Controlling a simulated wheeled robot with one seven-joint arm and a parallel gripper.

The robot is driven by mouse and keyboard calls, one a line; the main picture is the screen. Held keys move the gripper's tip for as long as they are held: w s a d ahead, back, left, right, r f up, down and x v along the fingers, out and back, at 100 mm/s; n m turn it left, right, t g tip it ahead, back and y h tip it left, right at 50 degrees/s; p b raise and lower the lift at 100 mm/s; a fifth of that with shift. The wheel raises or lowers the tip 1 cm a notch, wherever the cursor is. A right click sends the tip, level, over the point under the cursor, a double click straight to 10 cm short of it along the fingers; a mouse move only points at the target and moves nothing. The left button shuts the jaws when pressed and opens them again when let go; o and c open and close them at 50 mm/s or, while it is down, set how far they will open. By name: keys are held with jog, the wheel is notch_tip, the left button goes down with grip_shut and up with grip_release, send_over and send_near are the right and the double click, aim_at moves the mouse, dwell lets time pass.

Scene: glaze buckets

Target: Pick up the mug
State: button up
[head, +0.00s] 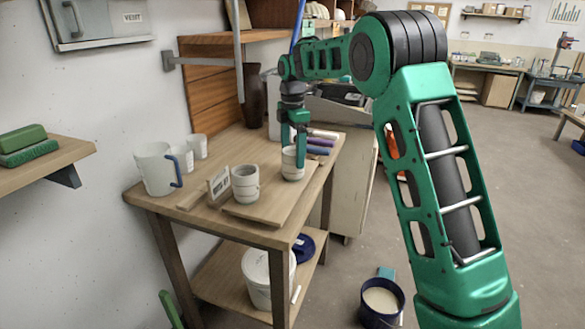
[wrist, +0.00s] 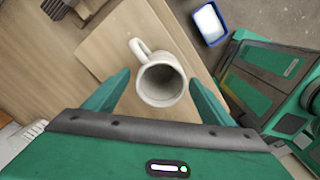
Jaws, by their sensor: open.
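A pale grey mug (wrist: 163,86) stands upright on a wooden board in the wrist view, its open mouth facing my camera and its handle toward the upper left. My gripper (wrist: 160,80) is open, with one green finger to the left of the mug and one to the right. In the head view my gripper (head: 298,143) points down over the mug (head: 292,170), at the right part of the board, and partly hides its top. I cannot tell whether the fingers touch the mug.
A white pitcher (head: 156,172) with a blue handle is further left. A dark blue bucket (head: 382,303) stands on the floor.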

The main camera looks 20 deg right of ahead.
aim_at(294, 165)
jog(key=f, duration=0.5)
jog(key=shift+d, duration=0.3)
jog(key=c, duration=1.4)
